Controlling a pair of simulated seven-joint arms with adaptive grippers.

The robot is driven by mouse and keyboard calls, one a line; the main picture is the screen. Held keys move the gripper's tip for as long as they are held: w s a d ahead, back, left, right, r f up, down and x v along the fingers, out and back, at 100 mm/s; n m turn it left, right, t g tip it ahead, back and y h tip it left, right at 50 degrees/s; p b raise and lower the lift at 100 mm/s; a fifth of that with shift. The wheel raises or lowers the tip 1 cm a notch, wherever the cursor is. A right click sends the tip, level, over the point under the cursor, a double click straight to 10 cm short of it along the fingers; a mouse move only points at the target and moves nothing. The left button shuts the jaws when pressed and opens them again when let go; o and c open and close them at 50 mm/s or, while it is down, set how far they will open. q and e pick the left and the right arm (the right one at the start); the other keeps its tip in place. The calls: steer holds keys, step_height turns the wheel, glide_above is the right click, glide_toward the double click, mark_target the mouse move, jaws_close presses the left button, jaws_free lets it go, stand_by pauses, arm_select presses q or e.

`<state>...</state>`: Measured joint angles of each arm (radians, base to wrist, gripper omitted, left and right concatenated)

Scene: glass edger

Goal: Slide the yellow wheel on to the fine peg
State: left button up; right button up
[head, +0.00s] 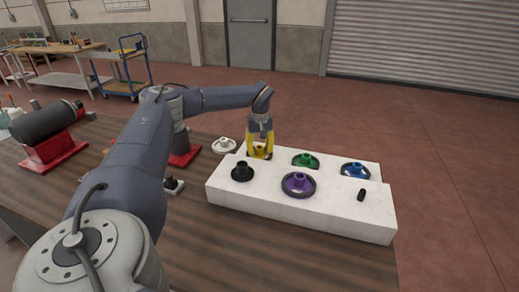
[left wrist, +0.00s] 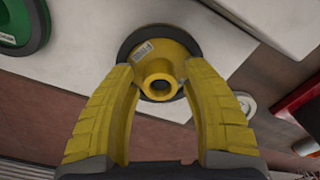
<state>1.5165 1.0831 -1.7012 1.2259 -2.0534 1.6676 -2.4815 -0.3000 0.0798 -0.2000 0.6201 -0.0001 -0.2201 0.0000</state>
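The yellow wheel (head: 262,151) sits at the far left corner of the white block (head: 300,212). In the left wrist view, the yellow wheel (left wrist: 152,50) has a black rim, a small label and a round hollow hub. My left gripper (head: 259,142) is over it. In the left wrist view, the yellow fingers of my left gripper (left wrist: 160,75) stand on both sides of the hub, very close; whether they press on it cannot be told. A bare black peg (head: 361,194) stands at the block's front right; no marking shows whether it is the fine peg. My right gripper is not in view.
The block also carries a black wheel (head: 242,172), a purple wheel (head: 298,184), a green wheel (head: 305,160) and a blue wheel (head: 354,171). A white wheel-like piece (head: 224,145) and a small dark-topped fixture (head: 174,184) are left of the block on the wooden table (head: 240,250).

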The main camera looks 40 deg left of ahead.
arm_select(q)
step_height(320, 180, up, 12)
stand_by(0.7)
stand_by(0.4)
